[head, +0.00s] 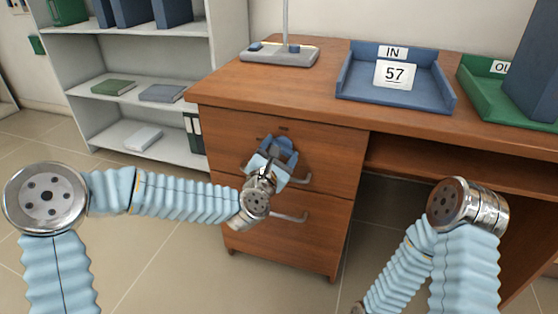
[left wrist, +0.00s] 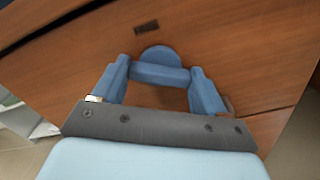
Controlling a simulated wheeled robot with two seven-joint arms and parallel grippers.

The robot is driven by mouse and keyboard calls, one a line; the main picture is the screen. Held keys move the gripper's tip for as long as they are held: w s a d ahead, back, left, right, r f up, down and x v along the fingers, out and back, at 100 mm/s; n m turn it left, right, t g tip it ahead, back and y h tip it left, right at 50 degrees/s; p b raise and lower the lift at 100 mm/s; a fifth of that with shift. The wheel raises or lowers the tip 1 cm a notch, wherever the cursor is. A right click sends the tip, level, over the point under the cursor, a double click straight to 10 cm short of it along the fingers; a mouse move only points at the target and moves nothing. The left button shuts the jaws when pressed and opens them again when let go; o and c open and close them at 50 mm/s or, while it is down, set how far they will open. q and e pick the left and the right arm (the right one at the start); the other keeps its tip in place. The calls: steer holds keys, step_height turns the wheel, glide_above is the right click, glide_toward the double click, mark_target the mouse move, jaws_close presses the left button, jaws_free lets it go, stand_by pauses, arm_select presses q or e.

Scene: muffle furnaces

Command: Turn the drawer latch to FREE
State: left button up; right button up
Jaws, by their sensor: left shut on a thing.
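The drawer latch (left wrist: 160,66) is a blue round knob with a crosswise grip bar on the wooden front of the desk's upper drawer (head: 230,135). My left gripper (left wrist: 160,76) has one blue finger at each end of the bar and is shut on it. In the head view my left gripper (head: 273,158) reaches the drawer front and largely covers the latch. A small dark mark (left wrist: 147,28) is on the wood above the latch, too blurred to read. My right gripper is out of view; only my right arm shows.
A lower drawer with a metal handle (head: 290,217) is beneath. On the desk top (head: 320,83) stand a blue IN tray (head: 445,95) with a card reading 57, a green tray (head: 485,100) and a lamp base (head: 280,55). A grey shelf (head: 140,85) stands at left.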

arm_select(q)
steer(key=m+b, duration=0.5)
steer(key=m, duration=0.1)
steer(key=shift+f, duration=0.2)
steer(key=m+b, duration=0.1)
steer(key=m, duration=0.2)
steer(key=shift+d+b, duration=0.1)
steer(key=shift+b, duration=0.3)
steer(key=shift+r+m+b, duration=0.1)
steer(key=shift+m+b, duration=0.55)
steer(key=shift+m, duration=0.85)
steer(key=o, duration=1.1)
steer(key=shift+c, duration=0.2)
steer(key=shift+s, duration=0.15)
steer(key=v, duration=1.3)
steer(key=shift+s, duration=0.25)
